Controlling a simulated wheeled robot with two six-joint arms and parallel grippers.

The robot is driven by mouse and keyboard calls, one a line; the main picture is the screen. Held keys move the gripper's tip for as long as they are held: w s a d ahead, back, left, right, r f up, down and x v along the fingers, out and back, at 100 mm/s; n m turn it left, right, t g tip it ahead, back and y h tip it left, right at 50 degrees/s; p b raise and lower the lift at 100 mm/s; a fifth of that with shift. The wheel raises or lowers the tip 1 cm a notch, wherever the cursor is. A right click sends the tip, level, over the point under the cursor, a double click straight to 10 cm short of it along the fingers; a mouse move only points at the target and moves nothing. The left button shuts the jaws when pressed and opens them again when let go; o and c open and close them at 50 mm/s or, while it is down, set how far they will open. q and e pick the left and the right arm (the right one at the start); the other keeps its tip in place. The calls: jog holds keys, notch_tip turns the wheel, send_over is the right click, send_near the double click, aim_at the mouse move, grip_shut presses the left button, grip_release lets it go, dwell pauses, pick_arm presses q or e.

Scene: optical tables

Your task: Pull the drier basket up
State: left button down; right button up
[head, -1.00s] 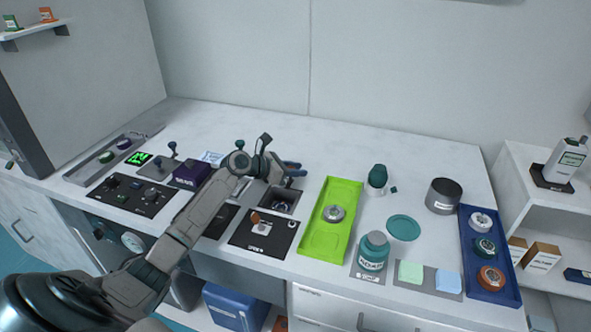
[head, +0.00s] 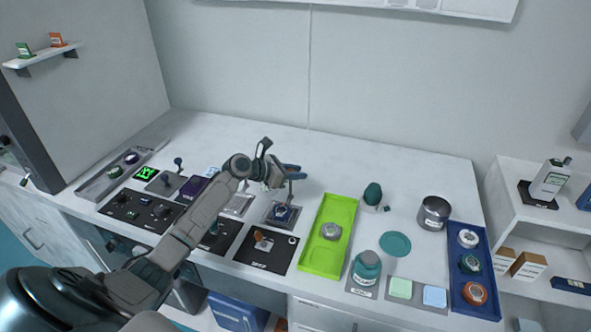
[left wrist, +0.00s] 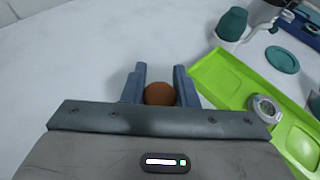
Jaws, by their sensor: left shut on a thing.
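The drier basket (head: 282,212) is in its square opening in the worktop, left of the green tray, and stands about level with the panel. A round item with a blue part lies in it. A thin upright stem rises from it to my left gripper (head: 292,172). In the left wrist view, my left gripper (left wrist: 159,76) is shut on a brown round knob (left wrist: 158,94), between its two fingers. The basket itself is hidden in that view. My right gripper is not in view.
The green tray (head: 309,257) with a metal round part is close on the right. A black panel (head: 276,257) with a brown-topped lever lies in front. A teal jar (head: 366,270), metal pot (head: 433,214) and blue tray (head: 457,291) stand further right. The worktop behind is clear.

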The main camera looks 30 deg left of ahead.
pick_arm(q)
jog(key=shift+w+r, duration=0.1)
jog(key=shift+r, duration=0.25)
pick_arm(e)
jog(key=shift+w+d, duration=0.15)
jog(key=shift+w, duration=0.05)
pick_arm(q)
jog(key=c, duration=1.1)
grip_release()
jog(key=shift+c, duration=0.2)
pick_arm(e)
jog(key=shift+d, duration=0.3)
pick_arm(q)
jog(key=shift+f, duration=0.1)
jog(key=shift+s+a, duration=0.25)
jog(key=shift+s, duration=0.15)
jog(key=b+v, duration=0.2)
jog(key=v, duration=0.8)
jog(key=shift+r, duration=0.25)
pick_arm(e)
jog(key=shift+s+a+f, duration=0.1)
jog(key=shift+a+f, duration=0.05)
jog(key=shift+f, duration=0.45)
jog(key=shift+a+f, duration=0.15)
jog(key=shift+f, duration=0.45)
pick_arm(q)
jog(key=shift+d, duration=0.1)
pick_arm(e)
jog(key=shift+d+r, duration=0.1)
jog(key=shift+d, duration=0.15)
